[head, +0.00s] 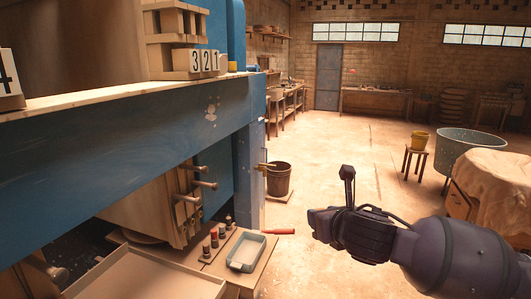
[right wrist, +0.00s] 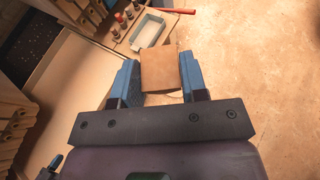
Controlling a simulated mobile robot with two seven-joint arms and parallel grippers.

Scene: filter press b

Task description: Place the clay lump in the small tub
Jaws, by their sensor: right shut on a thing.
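The clay lump (right wrist: 161,72) is a brown, block-shaped piece between the blue fingers of my right gripper (right wrist: 158,66) in the right wrist view. The gripper is shut on it and holds it. In the head view my right arm comes in from the right, its hand (head: 332,222) right of the small tub and apart from it; the fingers and lump cannot be made out there. The small tub, a shallow pale one with a blue-grey rim, stands on a low wooden bench (head: 246,252); it also shows in the right wrist view (right wrist: 147,30).
The blue press frame (head: 130,140) overhangs the left side. A dark bucket (head: 278,182) stands farther back.

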